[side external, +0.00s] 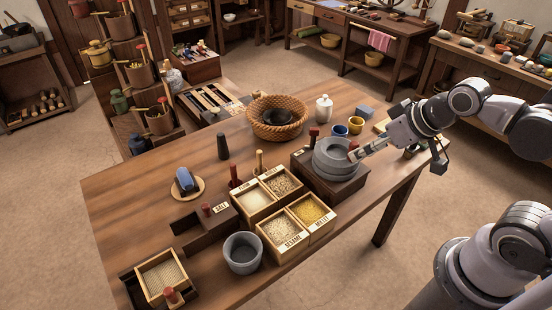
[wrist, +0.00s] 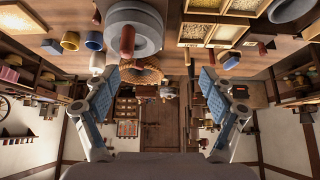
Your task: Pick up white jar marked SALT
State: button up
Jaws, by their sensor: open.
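A white jar (side external: 323,108) stands upright on the wooden table, right of the wicker basket in the side view. No marking on it can be read. It also shows small in the wrist view (wrist: 97,62), near the blue and yellow cups and outside the left finger. My gripper (side external: 362,151) is at the right end of the table, in front of the jar and beside the grey stone quern; whether it touches the quern is unclear. In the wrist view my gripper (wrist: 163,82) has its fingers wide apart with nothing between them.
The grey stone quern (side external: 331,170) sits on a dark box left of my gripper. A blue cup (side external: 340,131), a yellow cup (side external: 356,125) and a blue-grey block (side external: 364,111) stand near the jar. The wicker basket (side external: 262,128) is left of it. Labelled grain boxes fill the front.

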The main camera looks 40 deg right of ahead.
jog(key=w+d+r+n+g+h, duration=0.1)
jog(key=w+d+r+n, duration=0.35)
jog(key=w, duration=0.55)
jog(key=n+g+h, duration=0.4)
jog(key=n+h, duration=0.1)
jog(key=n, duration=1.3)
send_over(325, 96)
jog(key=s+a, duration=0.2)
jog(key=a, duration=0.3)
notch_tip(325, 96, down, 12)
jog(key=x, duration=1.1)
jog(key=shift+w+f, duration=0.1)
jog(key=shift+f, duration=0.2)
